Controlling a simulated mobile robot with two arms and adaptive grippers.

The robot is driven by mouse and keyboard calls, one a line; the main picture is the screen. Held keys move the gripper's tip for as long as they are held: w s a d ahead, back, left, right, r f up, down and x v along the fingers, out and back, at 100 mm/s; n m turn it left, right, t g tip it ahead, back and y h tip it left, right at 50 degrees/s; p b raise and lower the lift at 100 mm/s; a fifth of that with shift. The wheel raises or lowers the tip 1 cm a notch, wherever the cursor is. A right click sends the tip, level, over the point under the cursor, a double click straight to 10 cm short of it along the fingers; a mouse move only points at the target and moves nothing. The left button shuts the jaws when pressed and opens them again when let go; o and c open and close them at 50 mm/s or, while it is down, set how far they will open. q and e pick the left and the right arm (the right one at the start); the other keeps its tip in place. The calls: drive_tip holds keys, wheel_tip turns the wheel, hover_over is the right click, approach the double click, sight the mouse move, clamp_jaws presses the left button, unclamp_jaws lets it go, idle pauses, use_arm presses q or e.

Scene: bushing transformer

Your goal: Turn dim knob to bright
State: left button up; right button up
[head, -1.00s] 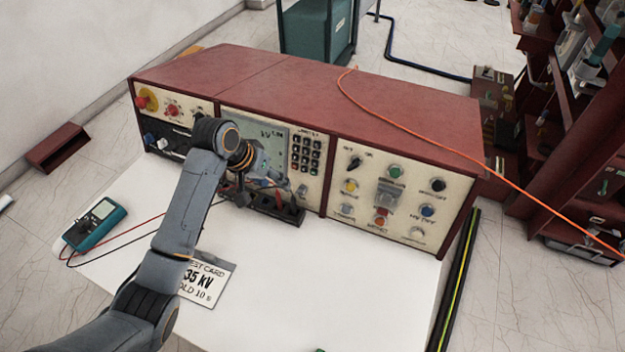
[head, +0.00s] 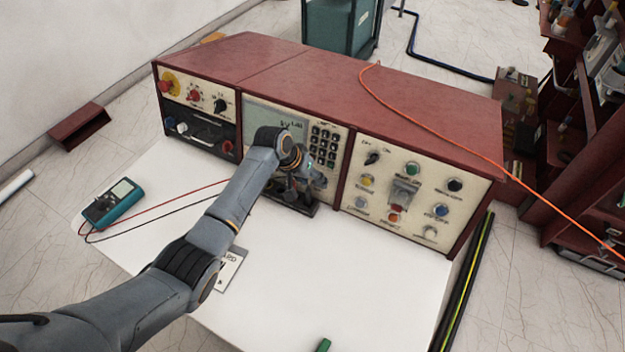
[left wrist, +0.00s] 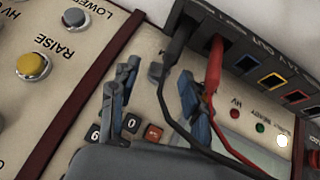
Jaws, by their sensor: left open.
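My left gripper (head: 308,178) is at the lower part of the middle panel, just below the keypad (head: 325,145). In the left wrist view, my left gripper (left wrist: 156,92) is open, with one blue-grey finger on each side of a small grey knob (left wrist: 156,71). This looks like the dim knob; its label cannot be read. The fingers seem apart from the knob, and contact cannot be told. In the head view the gripper hides the knob. My right gripper is not in view.
A black terminal block (left wrist: 245,55) with a black and a red lead sits close beside the fingers. The right panel (head: 405,195) has several buttons and knobs. A teal multimeter (head: 112,202) lies on the white bench top (head: 300,270). An orange cable (head: 430,125) crosses the console.

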use_arm(q)
drive_tip(key=shift+w+d+f, duration=0.1)
drive_tip(key=shift+f, duration=0.2)
clamp_jaws()
drive_tip(key=shift+d+r+m+y+p, duration=0.2)
drive_tip(key=shift+m+y+p, duration=0.2)
drive_tip(key=shift+y+p, duration=0.5)
drive_tip(key=shift+s+d+f+m+t+y+p, duration=0.15)
drive_tip(key=shift+m+t+y+p, duration=0.25)
drive_tip(key=shift+y+p, duration=0.2)
drive_tip(key=shift+s+d+m+t+y+p, duration=0.1)
drive_tip(key=shift+m+t+y+p, duration=0.25)
drive_tip(key=shift+y+p, duration=0.25)
drive_tip(key=shift+d+m+t+y, duration=0.1)
drive_tip(key=shift+m+t+y, duration=0.25)
drive_tip(key=shift+y, duration=0.25)
drive_tip(key=shift+f, duration=0.1)
